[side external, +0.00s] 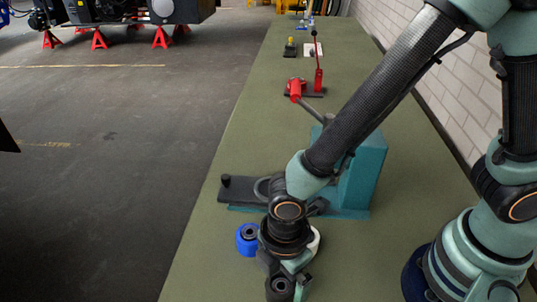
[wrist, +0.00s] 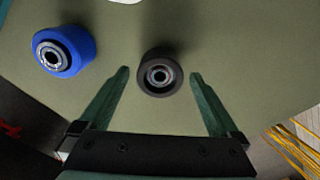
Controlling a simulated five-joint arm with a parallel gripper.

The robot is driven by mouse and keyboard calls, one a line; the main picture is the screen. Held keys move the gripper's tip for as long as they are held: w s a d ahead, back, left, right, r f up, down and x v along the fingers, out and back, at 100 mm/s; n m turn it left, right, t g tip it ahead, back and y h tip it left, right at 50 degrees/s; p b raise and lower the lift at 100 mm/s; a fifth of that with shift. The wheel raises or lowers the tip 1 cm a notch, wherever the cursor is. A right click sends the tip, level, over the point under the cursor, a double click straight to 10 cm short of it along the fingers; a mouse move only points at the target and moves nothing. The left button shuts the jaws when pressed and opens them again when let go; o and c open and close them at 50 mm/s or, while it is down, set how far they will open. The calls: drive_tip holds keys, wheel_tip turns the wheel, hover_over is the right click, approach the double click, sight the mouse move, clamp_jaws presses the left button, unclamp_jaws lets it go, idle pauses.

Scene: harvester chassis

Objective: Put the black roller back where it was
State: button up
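The black roller (wrist: 160,72) stands on the green bench top in the wrist view, its metal hub facing the camera. My gripper (wrist: 159,77) is open, with one green finger on each side of the roller and a visible gap to both. I cannot tell how far the fingertips are above the bench.
A blue roller (wrist: 66,48) stands left of the black one, also in the side view (side external: 247,240). A white object (side external: 314,240) is just right of my wrist. A teal bench machine (side external: 362,170) stands behind; a red tool (side external: 296,88) is farther back. The bench's left edge is close.

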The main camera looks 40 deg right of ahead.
wheel_tip(320, 180, up, 12)
drive_tip(key=w+d+r+m+t, duration=0.2)
drive_tip(key=d+r+m, duration=0.1)
drive_tip(key=d+m, duration=0.3)
drive_tip(key=w+d+r+m+t, duration=0.1)
drive_tip(key=w+d+r+m, duration=0.2)
drive_tip(key=d+m, duration=0.3)
drive_tip(key=w+d+r+m+t, duration=0.2)
drive_tip(key=d+r+m, duration=0.2)
drive_tip(key=d, duration=0.8)
drive_tip(key=shift+w+d+r+m+t, duration=0.1)
drive_tip(key=shift+w+d+m+t, duration=0.05)
drive_tip(key=shift+m, duration=0.35)
drive_tip(key=shift+w+d+m+t, duration=0.1)
drive_tip(key=shift+m+t, duration=0.05)
drive_tip(key=shift+m, duration=0.35)
